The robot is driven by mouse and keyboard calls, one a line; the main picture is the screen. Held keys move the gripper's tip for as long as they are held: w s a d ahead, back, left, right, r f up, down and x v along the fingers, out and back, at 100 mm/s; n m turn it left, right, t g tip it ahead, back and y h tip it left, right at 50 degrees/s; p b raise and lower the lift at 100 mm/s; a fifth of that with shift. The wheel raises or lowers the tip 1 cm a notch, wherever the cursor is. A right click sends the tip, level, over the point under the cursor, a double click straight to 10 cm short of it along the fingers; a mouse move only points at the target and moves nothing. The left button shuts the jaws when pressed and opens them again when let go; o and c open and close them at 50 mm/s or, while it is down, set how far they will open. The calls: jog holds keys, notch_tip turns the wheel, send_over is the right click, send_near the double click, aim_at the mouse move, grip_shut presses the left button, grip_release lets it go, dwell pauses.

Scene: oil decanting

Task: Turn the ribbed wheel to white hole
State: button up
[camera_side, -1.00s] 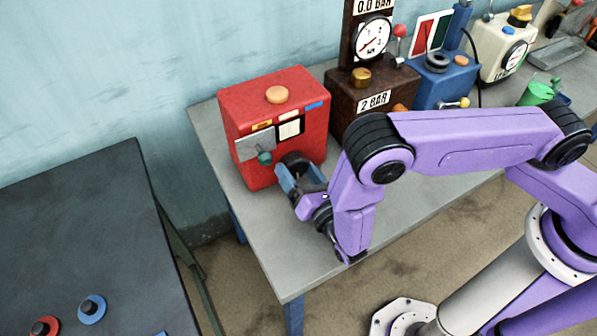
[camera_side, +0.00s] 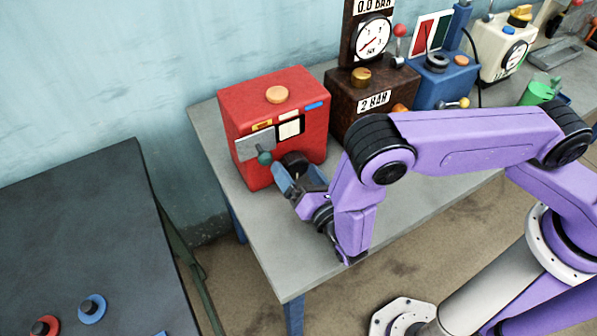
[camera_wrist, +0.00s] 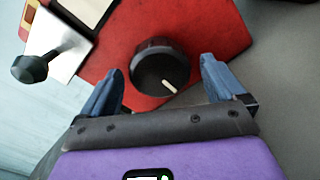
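The ribbed wheel (camera_wrist: 160,62) is a black knob with a pale pointer line on its face, on the front of the red box (camera_side: 272,120). In the wrist view the pointer line aims toward the lower right. The wheel also shows in the side view (camera_side: 294,160), partly covered by my gripper (camera_side: 291,170). In the wrist view my gripper (camera_wrist: 162,66) is open, with one blue finger on each side of the wheel and a visible gap to both. No white hole can be made out in either view.
A metal plate with a dark green-knobbed lever (camera_wrist: 30,68) sits left of the wheel on the red box. A brown gauge box (camera_side: 365,100) stands to its right. The grey table (camera_side: 270,240) in front is clear. A dark table (camera_side: 80,230) is at the left.

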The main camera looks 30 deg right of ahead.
jog(key=s, duration=1.7)
jog(key=shift+s, duration=0.2)
jog(key=w+d+r+m+g+h, duration=0.3)
jog(key=d+r+m+g+h, duration=0.6)
jog(key=d, duration=0.5)
jog(key=s+d+r+m+g+y, duration=0.7)
jog(key=s+d+r+g+y, duration=0.1)
jog(key=s+d+r+y, duration=0.1)
jog(key=shift+s+d+r+m+g, duration=0.35)
jog(key=shift+s+d+r, duration=0.25)
jog(key=shift+d, duration=0.3)
